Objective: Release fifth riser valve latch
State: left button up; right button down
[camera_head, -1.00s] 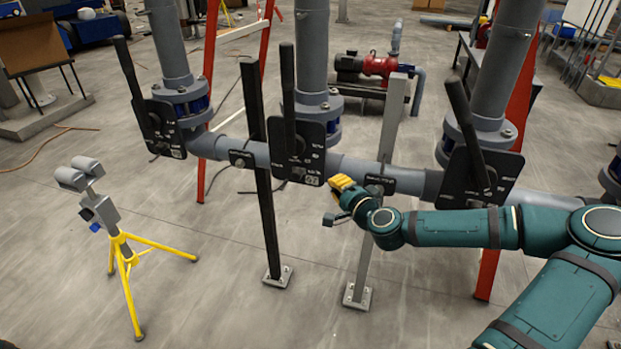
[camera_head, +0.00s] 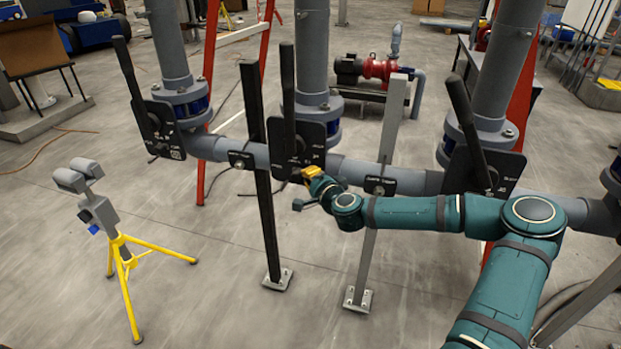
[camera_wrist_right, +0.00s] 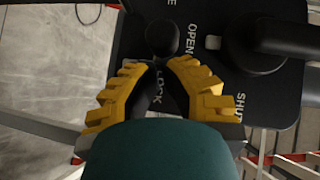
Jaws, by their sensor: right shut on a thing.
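Three risers with black valve plates and long black handles stand along a grey pipe. My right gripper (camera_head: 309,173) is at the lower edge of the middle valve plate (camera_head: 309,145), whose handle (camera_head: 287,95) stands nearly upright. The right wrist view shows the yellow fingers (camera_wrist_right: 158,66) closed together on the small dark latch, just by a round black knob (camera_wrist_right: 162,37). The plate there reads OPEN, SHUT and LOCK. The fingers hide most of the latch, so its exact position cannot be told. My left gripper is out of view.
A left valve plate (camera_head: 160,128) and a right valve plate (camera_head: 485,165) flank the middle one. A dark post (camera_head: 262,190) and a grey post (camera_head: 368,235) stand close by my right gripper. A yellow tripod (camera_head: 125,270) stands at left on open floor.

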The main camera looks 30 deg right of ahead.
aim_at(301, 176)
jog(key=shift+w+a, duration=1.1)
jog(key=shift+w, duration=0.2)
jog(key=shift+d, duration=0.15)
